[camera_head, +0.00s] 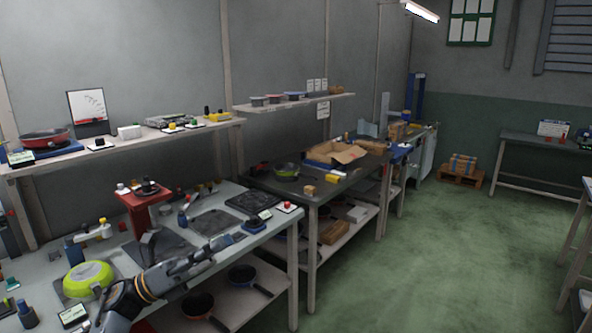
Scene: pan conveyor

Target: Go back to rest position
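My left arm reaches in at the lower left over the front workbench. Its gripper (218,246) points to the right, above the bench near the front edge. The fingers are small and dark, and I cannot tell whether they are apart or closed. I see no pan held in it. A lime-green pan (88,279) sits on the bench to the left of the gripper. My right gripper is not in view.
A red stand (148,211) and a dark square plate (251,203) are on the workbench. Pans, one orange-rimmed (197,304) and one blue (241,274), lie on its lower shelf. A second table (312,195) holds an open cardboard box (335,153). The green floor (450,240) at right is clear.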

